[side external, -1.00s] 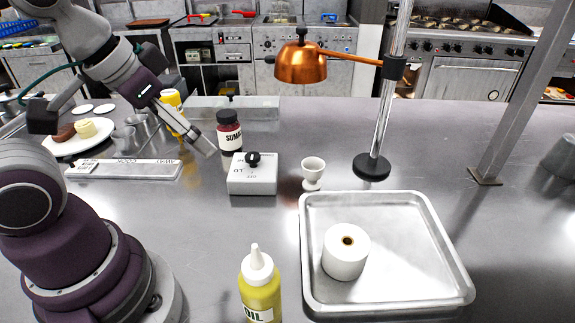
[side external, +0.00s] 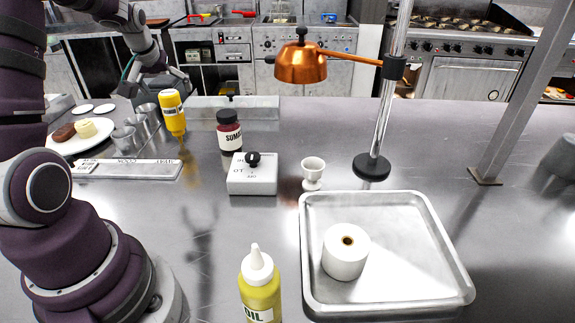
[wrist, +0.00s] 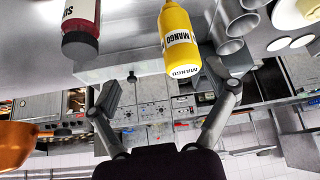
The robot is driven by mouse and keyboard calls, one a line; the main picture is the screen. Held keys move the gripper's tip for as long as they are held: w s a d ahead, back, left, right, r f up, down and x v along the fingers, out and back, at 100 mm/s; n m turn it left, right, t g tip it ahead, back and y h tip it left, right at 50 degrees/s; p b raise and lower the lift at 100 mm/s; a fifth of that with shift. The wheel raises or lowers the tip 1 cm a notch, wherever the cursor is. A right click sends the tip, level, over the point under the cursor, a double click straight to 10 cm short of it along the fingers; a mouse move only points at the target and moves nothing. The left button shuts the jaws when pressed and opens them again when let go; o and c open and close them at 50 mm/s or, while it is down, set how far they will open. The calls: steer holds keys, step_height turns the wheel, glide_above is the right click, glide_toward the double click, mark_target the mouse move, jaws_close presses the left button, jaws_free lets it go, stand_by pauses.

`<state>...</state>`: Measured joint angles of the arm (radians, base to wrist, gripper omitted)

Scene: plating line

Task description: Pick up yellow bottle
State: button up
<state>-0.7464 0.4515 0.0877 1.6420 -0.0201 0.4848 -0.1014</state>
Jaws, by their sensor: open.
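The yellow bottle (side external: 172,112), labelled MANGO, stands left of centre at the back of the steel counter in the side view, narrower end down. In the wrist view the yellow bottle (wrist: 179,42) is at upper middle, its wide end toward me and close to the right finger. My gripper (side external: 157,84) is behind and left of the bottle in the side view. In the wrist view my gripper (wrist: 163,80) has its fingers wide apart with nothing held. A second bottle, yellow-green with an OIL label (side external: 261,290), stands at the front.
A dark red jar (side external: 229,131) stands right of the yellow bottle. Metal cups (side external: 124,140) and a plate of food (side external: 60,148) are on its left. A grey box (side external: 252,178), an egg cup (side external: 313,172), a tray (side external: 425,215) and a copper lamp (side external: 300,65) are farther right.

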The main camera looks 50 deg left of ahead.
mark_target(174, 114)
steer(key=shift+n, duration=0.3)
steer(key=a+f, duration=0.4)
steer(key=shift+w+f, duration=0.2)
steer(key=shift+f, duration=0.2)
steer(key=x, duration=0.6)
steer(key=shift+w+a+r, duration=0.1)
steer(key=shift+a, duration=0.2)
steer(key=shift+c, duration=0.3)
steer(key=c, duration=0.8)
